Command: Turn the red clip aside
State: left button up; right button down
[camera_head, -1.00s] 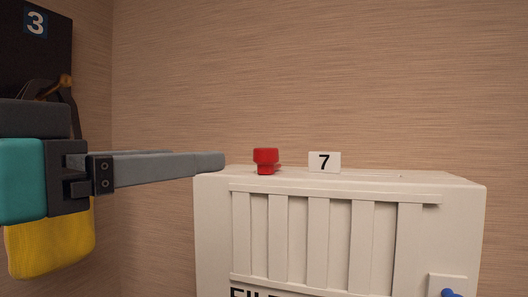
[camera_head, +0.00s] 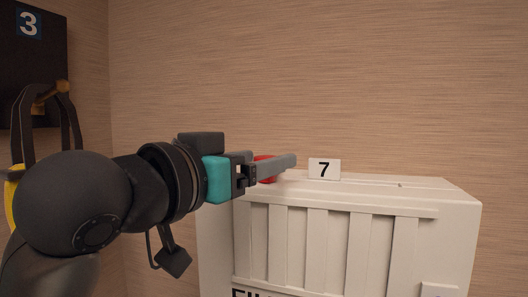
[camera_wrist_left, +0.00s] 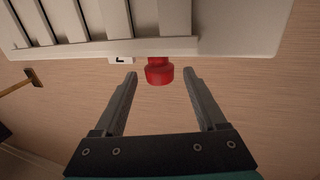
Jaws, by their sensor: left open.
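The red clip (camera_head: 268,180) is a small red knob on the top of a white slatted box (camera_head: 455,205), at its left end. In the head view my left gripper (camera_head: 291,162) reaches across it, and its fingers hide much of the clip. In the left wrist view the red clip (camera_wrist_left: 159,76) appears centred between the tips of the open fingers, with a gap on either side. Neither finger visibly touches it. My right gripper is not in view.
A white card with a 7 (camera_head: 324,169) stands on the box just right of the fingertips. A dark panel marked 3 (camera_head: 35,60) and a yellow bag (camera_head: 13,195) with dark straps are at the left. The wall behind is plain.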

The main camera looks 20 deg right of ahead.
pick_arm(q)
jog(key=shift+x, duration=0.8)
grip_shut()
